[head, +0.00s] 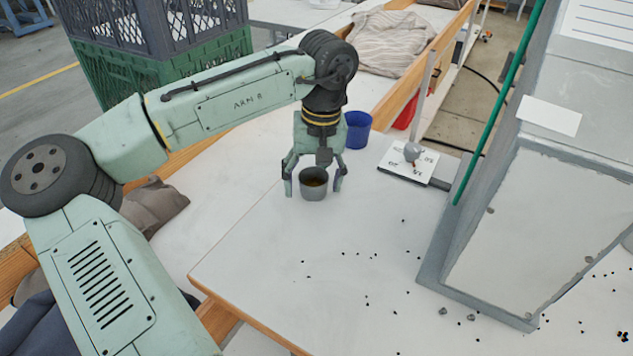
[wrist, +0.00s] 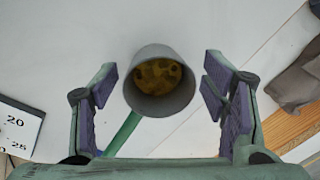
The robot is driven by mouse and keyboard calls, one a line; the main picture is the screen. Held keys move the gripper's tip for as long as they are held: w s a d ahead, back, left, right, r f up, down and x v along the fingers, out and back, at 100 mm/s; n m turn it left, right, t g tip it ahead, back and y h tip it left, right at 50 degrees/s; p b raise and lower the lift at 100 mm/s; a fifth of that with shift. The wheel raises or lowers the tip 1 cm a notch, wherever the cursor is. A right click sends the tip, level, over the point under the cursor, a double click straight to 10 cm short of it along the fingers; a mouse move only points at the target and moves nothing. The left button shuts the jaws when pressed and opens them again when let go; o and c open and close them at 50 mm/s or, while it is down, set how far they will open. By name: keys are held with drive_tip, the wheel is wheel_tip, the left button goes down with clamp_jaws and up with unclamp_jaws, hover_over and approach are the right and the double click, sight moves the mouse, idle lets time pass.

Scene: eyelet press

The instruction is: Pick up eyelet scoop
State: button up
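The eyelet scoop appears to be the grey cup (head: 313,188) standing on the white table in the head view. In the wrist view the grey cup (wrist: 161,96) shows yellow-brown contents inside. A green bar (wrist: 124,131), which looks like its handle, runs from the cup toward my gripper's base. My gripper (head: 314,190) points down over the cup and is open. In the wrist view its two purple-padded fingers (wrist: 160,80) stand on either side of the cup, with a visible gap at each side. Whether the cup touches the table is hard to tell.
A blue cup (head: 357,129) stands behind my gripper. A white numbered plate (head: 408,162) with a grey knob lies to the right. A large grey machine housing (head: 535,225) fills the right side. Small dark bits and a few grey pieces are scattered in front. The table's front left is clear.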

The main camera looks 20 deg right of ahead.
drive_tip(key=c, duration=1.2)
